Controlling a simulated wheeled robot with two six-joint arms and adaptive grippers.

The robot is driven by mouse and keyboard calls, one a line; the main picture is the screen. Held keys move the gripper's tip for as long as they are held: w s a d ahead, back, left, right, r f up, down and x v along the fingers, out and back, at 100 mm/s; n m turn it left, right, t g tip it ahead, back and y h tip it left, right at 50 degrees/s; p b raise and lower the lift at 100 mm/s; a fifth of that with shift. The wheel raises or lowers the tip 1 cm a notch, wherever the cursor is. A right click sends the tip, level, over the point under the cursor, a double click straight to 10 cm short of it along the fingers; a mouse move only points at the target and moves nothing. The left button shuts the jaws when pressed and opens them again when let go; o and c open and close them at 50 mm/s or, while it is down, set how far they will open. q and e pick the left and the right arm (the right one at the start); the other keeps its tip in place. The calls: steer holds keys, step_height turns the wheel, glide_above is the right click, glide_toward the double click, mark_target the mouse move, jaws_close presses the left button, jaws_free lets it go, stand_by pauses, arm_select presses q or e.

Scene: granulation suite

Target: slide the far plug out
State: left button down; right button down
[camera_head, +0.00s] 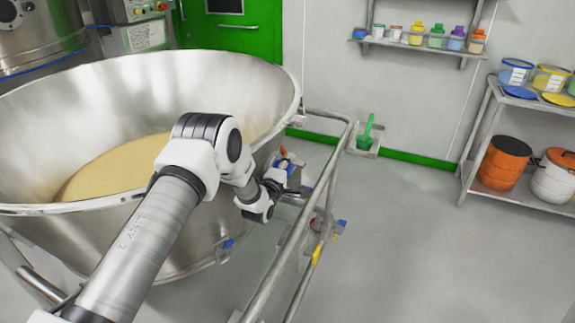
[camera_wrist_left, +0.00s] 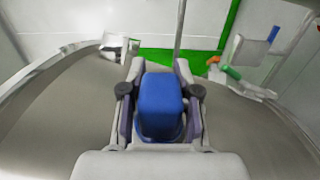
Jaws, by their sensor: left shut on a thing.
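The far plug is a blue block (camera_wrist_left: 161,103) between the two fingers of my left gripper in the left wrist view. My left gripper (camera_head: 291,182) is shut on it, at the right side of the big steel bowl (camera_head: 200,72) in the head view. There the plug is mostly hidden by the gripper and wrist. A second blue plug (camera_head: 226,246) sits low on the near side of the bowl, apart from the gripper. Whether the held plug is still seated cannot be told. My right gripper is not in view.
Tan powder (camera_head: 112,168) lies in the bowl. A shelf rack (camera_head: 487,125) stands at the right. Grey floor (camera_head: 430,250) is clear between.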

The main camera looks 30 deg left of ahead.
arm_select(q)
steer(key=d, duration=0.3)
steer(key=shift+b, duration=0.3)
steer(key=c, duration=1)
jaws_free()
steer(key=shift+f, duration=0.1)
steer(key=shift+o, duration=1)
steer(key=shift+w+d, duration=0.1)
steer(key=shift+d, duration=0.05)
steer(key=s, duration=1.2)
steer(key=shift+d, duration=0.3)
